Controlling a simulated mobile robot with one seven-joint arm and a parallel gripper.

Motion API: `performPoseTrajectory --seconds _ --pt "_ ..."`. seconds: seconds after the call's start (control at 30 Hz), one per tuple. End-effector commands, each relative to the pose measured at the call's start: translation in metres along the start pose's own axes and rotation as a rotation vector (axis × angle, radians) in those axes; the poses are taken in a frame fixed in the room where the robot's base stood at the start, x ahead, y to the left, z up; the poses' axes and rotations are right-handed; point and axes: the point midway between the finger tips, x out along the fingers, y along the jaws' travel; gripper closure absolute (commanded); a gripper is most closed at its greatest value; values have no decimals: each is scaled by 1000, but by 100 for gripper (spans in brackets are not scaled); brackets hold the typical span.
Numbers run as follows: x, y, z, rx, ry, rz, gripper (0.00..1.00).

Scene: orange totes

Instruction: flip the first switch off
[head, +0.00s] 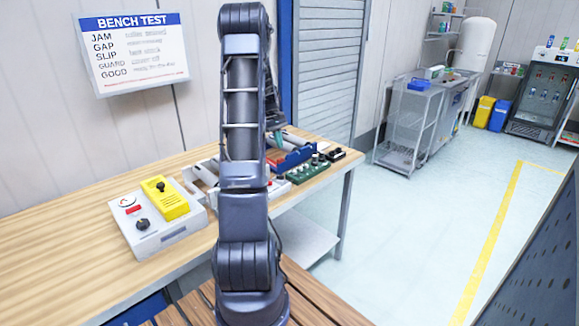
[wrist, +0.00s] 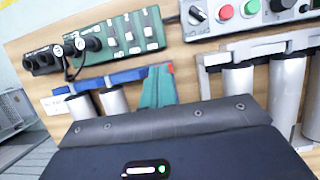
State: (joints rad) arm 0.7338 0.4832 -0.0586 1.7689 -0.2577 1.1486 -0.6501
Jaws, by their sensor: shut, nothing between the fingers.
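A green board (wrist: 128,42) with several small pale switches in rows lies at the top left of the wrist view; black plugs and cables sit on its left end. It shows in the head view (head: 308,170) right of my arm, near the bench's far end. Which switch is the first, and how each one is set, I cannot tell. My gripper (wrist: 158,72), with teal fingers, is shut and empty, its tips below the board in the wrist view; contact is not visible. In the head view it is mostly hidden behind my arm (head: 275,117).
A grey panel (wrist: 250,22) with a knob and red and green buttons lies right of the board. A blue rack (wrist: 98,78) and metal cylinders (wrist: 286,90) lie close to the fingers. A white box with a yellow block (head: 172,198) stands left on the wooden bench (head: 50,240).

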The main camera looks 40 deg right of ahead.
Motion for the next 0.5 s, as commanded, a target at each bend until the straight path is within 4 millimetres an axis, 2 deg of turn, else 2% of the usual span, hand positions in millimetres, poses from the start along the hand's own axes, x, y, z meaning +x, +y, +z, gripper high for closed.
performPoseTrajectory --seconds 0.1,0.2,0.5 --pt "13 13 0 -3 -15 -11 100" --pt "18 18 0 -5 -21 -14 100" --pt "19 20 0 -5 -23 -15 100"
